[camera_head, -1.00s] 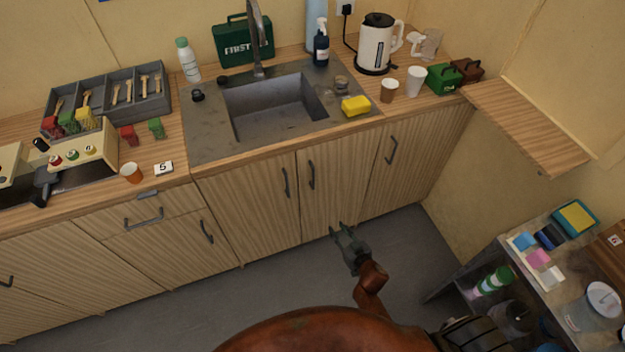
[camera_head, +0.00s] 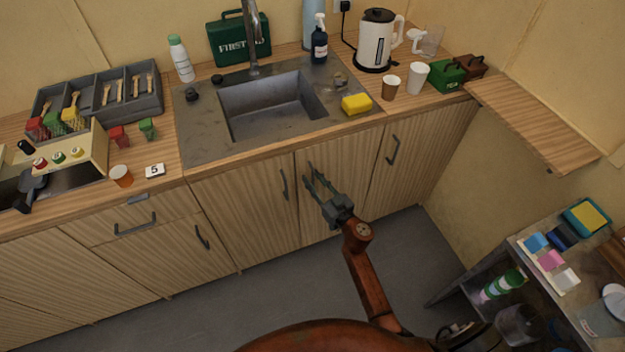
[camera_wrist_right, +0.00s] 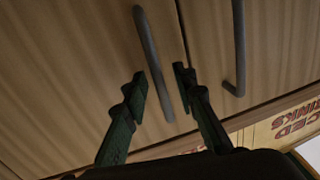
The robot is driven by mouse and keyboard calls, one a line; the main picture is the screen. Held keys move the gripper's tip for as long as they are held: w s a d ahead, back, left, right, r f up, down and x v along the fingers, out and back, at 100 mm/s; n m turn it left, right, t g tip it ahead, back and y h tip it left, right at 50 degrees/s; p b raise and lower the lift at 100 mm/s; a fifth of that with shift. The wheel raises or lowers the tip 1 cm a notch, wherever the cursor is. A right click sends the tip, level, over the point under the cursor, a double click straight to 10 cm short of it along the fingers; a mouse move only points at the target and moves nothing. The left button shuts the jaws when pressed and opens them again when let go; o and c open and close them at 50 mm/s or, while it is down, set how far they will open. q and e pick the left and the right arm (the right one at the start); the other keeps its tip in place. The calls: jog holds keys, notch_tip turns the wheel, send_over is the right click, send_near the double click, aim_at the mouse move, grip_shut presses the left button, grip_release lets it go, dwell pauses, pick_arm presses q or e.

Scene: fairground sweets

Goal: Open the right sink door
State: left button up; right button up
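The right sink door (camera_head: 342,165) is a striped wooden panel below the sink. It looks closed, flush with the left sink door (camera_head: 240,215). My right gripper (camera_head: 314,180) is open in front of its upper left part, at the handle. In the right wrist view the door's dark bar handle (camera_wrist_right: 152,65) runs between the two open fingertips (camera_wrist_right: 162,88), with a gap on each side. Contact cannot be told. A second bar handle (camera_wrist_right: 239,45) stands across the door seam. In the head view my fingers partly cover the right door's handle. My left gripper is not in view.
A right-hand cupboard door with a handle (camera_head: 392,150) adjoins it. The sink (camera_head: 270,105) and worktop with a yellow sponge (camera_head: 357,103) are above. A shelf unit (camera_head: 545,290) stands at lower right. The floor (camera_head: 260,290) before the doors is clear.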

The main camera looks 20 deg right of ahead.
jog(key=shift+w, duration=0.1)
jog(key=shift+c, duration=0.4)
grip_shut()
dwell(0.3)
